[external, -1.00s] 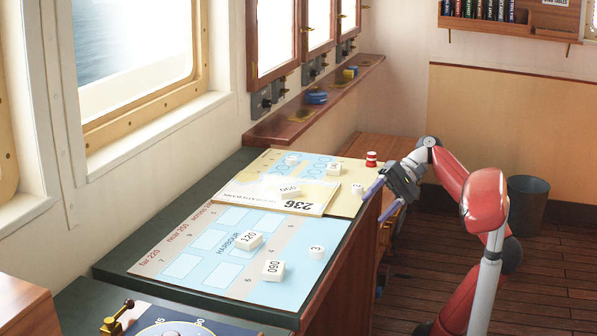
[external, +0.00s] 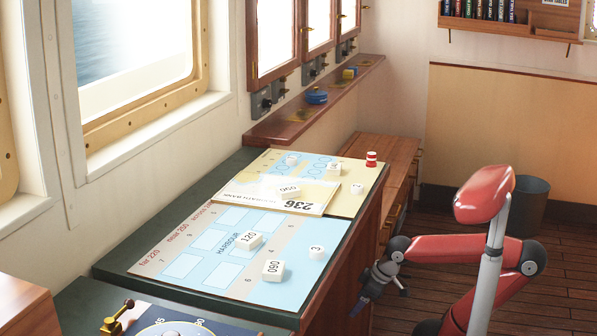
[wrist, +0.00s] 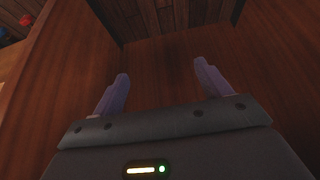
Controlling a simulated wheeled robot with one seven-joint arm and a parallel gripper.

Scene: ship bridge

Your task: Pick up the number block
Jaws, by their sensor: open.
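Several white number blocks lie on the chart desk in the external view: one marked 120 (external: 248,241), one that reads 060 or 090 (external: 273,271), and one on the folded sheet (external: 288,191). Small round white pieces marked 3 (external: 317,253) and 2 (external: 357,188) stand near the right edge. I cannot tell which block is meant. My gripper (external: 362,304) is low beside the desk's right side, below its top and pointing down. The wrist view shows its two purple fingers (wrist: 161,72) apart, with nothing between them. No number block can be made out there.
The desk's dark green rim (external: 120,270) surrounds the blue chart (external: 190,240). A red piece (external: 371,159) stands at the far right corner. Brown wood panels fill most of the wrist view. A bin (external: 528,205) stands on the floor behind my arm.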

